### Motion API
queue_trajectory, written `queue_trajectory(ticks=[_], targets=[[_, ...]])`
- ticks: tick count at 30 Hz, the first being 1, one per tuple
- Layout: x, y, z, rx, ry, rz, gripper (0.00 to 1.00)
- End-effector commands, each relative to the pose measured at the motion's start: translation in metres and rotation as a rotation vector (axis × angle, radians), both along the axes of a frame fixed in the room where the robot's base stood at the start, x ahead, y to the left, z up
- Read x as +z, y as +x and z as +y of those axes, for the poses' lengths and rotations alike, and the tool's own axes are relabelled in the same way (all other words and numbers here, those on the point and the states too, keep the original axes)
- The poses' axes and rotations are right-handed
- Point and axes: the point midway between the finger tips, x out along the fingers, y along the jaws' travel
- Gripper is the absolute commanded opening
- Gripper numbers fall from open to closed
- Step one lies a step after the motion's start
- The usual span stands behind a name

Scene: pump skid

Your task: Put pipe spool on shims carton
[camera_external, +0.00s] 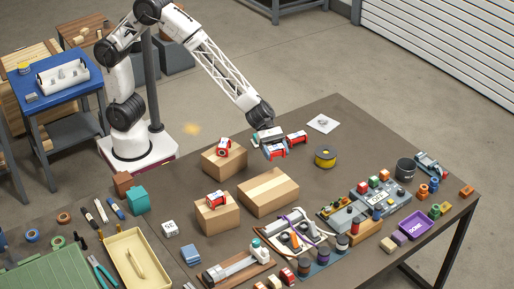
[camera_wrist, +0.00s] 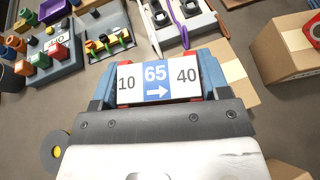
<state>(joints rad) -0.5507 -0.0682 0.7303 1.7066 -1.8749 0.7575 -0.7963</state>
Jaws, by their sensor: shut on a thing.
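My gripper (camera_external: 272,143) is above the back part of the table, shut on the pipe spool (camera_external: 276,151). The spool shows red with white and blue in the external view, partly hidden by the jaws. In the wrist view it (camera_wrist: 157,82) has a white and blue face reading 10, 65, 40 with an arrow, and bits of red at its ends. Three cartons stand left and in front of the gripper: a long one with a bare top (camera_external: 268,190), a back one (camera_external: 224,161) and a front one (camera_external: 217,216). I cannot read which is the shims carton.
A red and white piece sits on the back carton (camera_external: 223,149) and another on the front carton (camera_external: 216,198). A grey tray of parts (camera_external: 379,205) and a purple tray (camera_external: 415,226) stand at right.

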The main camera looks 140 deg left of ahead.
Motion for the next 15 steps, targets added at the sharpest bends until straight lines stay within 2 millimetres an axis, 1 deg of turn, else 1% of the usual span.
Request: queue_trajectory(ticks=[1, 3, 6, 10, 15], targets=[[-0.001, 0.007, -0.012, -0.034, -0.001, 0.001, 0.38], [-0.002, 0.013, -0.026, -0.075, 0.0, 0.003, 0.38], [-0.003, 0.02, -0.04, -0.119, -0.002, 0.005, 0.38], [-0.004, 0.024, -0.051, -0.149, -0.004, 0.007, 0.38], [-0.004, 0.024, -0.053, -0.157, -0.004, 0.008, 0.38]])
